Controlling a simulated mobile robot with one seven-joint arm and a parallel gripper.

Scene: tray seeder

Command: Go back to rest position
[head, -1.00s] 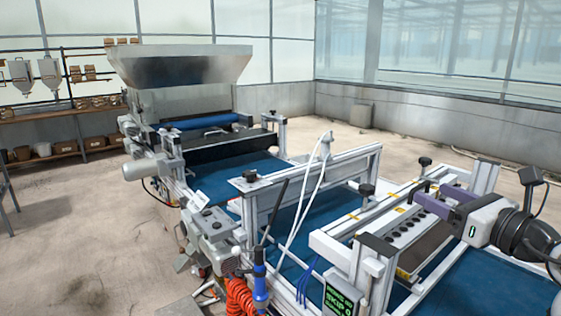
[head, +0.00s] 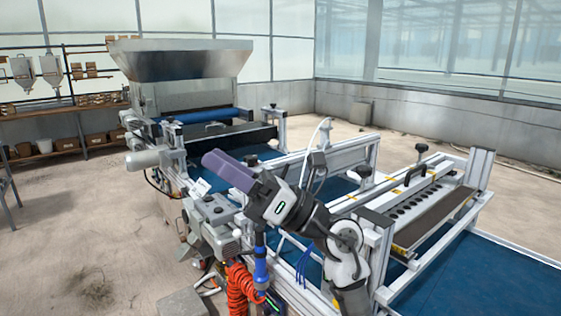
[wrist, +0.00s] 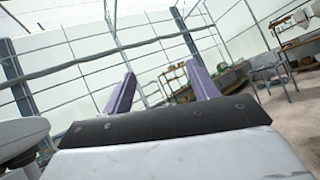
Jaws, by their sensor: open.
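My gripper (head: 228,170) is raised above the near side of the tray seeder (head: 325,165) in the head view, its purple fingers pointing to the upper left. The wrist view shows my gripper (wrist: 160,90) with two purple fingers spread apart and nothing between them. The gripper covers part of the seeder's side and blue conveyor belt (head: 450,280). It appears apart from the machine.
A metal hopper (head: 180,60) tops the far end of the seeder. An orange coiled hose (head: 240,290) hangs at its near side. Shelves (head: 60,115) stand at the back left. The floor (head: 80,240) to the left is mostly open.

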